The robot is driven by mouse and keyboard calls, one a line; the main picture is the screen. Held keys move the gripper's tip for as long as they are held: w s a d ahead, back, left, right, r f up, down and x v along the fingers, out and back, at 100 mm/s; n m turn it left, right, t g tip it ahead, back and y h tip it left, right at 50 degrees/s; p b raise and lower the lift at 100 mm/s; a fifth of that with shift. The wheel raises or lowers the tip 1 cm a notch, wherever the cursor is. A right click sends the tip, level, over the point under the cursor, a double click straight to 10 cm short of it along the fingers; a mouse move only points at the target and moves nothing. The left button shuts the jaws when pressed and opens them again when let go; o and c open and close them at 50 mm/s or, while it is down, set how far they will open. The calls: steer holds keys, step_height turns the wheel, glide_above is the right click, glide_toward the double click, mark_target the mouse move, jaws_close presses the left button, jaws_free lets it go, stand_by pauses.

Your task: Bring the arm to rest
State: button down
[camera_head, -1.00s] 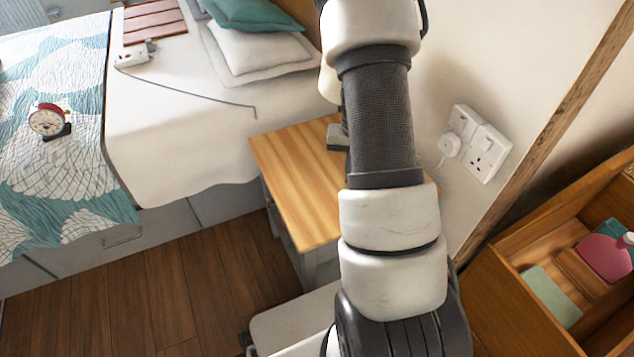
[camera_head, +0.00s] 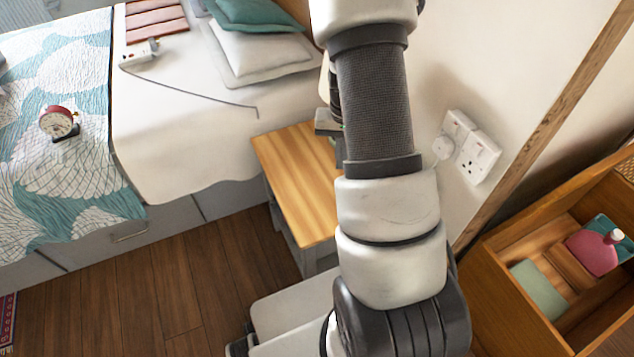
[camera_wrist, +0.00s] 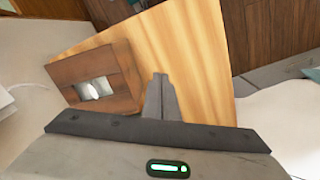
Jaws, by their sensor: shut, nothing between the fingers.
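My gripper (camera_wrist: 160,97) shows in the wrist view with its fingers together and nothing between them. It is above a small wooden bedside table, whose top (camera_wrist: 195,50) fills the middle of that view. A brown wooden box (camera_wrist: 120,72) with a light item in its opening lies on the table, left of the fingers. In the head view my arm rises through the middle, over the right part of the table top (camera_head: 295,180). Most of my gripper and the wooden box are hidden behind the arm there.
The bed (camera_head: 180,125) with pillows (camera_head: 255,48) stands at left, with a red clock (camera_head: 58,122) on its quilt. A wall socket (camera_head: 470,147) is right of my arm. An open wooden cabinet (camera_head: 510,290) stands at lower right. Floor (camera_head: 150,290) is clear at lower left.

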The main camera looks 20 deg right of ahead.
steer(key=shift+r, duration=0.15)
stand_by(0.4)
steer(key=s+a+r+n+t, duration=0.1)
steer(key=a+r, duration=0.4)
steer(key=r, duration=0.4)
steer(key=s+a+r+n+t, duration=0.2)
steer(key=a+r, duration=0.3)
steer(key=r, duration=0.5)
steer(key=s+a+r+n+t, duration=0.1)
steer(key=s+a+r+n, duration=0.1)
steer(key=s+a+r, duration=0.35)
steer(key=s+a+r+n+t, duration=0.1)
steer(key=s+a+r+t, duration=0.1)
steer(key=s+r, duration=0.55)
step_height(320, 180, up, 18)
steer(key=s+p, duration=0.1)
steer(key=p, duration=1.9)
steer(key=shift+d, duration=0.25)
steer(key=shift+s+d+f, duration=0.15)
